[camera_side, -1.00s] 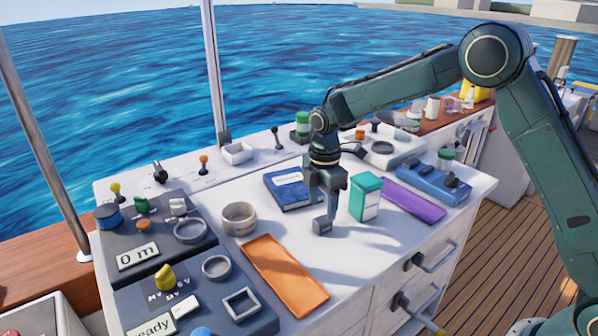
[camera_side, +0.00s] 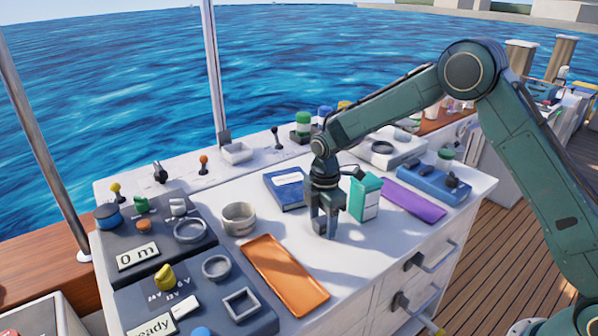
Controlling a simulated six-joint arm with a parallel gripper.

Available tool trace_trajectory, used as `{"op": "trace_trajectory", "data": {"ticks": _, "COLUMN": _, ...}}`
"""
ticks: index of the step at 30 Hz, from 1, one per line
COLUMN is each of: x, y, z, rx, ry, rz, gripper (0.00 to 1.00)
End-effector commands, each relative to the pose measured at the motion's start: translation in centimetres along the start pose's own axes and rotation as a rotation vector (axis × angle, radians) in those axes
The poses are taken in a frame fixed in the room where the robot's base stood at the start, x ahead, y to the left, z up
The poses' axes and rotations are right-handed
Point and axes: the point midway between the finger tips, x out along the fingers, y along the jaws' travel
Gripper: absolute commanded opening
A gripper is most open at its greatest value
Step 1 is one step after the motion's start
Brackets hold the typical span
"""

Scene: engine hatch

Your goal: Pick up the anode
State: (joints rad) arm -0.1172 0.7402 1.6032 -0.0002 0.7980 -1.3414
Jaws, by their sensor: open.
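My gripper (camera_side: 325,222) points straight down at the white worktop, with its fingers low near the surface. It is open. A small grey block, which looks like the anode, stood at this spot a second ago. It is now hidden by or merged with the dark fingers, so I cannot tell exactly how it sits between them.
A teal and white box (camera_side: 365,198) stands close on the right of my gripper. A blue book (camera_side: 287,188) lies behind left, an orange tray (camera_side: 285,275) in front left, a grey ring-shaped cup (camera_side: 239,218) left, and a purple strip (camera_side: 412,200) right.

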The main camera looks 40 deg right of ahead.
Motion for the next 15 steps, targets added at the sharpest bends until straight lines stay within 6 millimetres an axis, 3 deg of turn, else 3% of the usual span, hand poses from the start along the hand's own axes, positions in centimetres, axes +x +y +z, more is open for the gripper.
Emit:
{"op": "trace_trajectory", "data": {"ticks": 12, "x": -0.02, "y": 0.0, "z": 0.0, "rx": 0.0, "ry": 0.0, "rz": 0.0, "gripper": 0.56}}
{"op": "trace_trajectory", "data": {"ticks": 15, "x": -0.02, "y": 0.0, "z": 0.0, "rx": 0.0, "ry": 0.0, "rz": 0.0, "gripper": 0.37}}
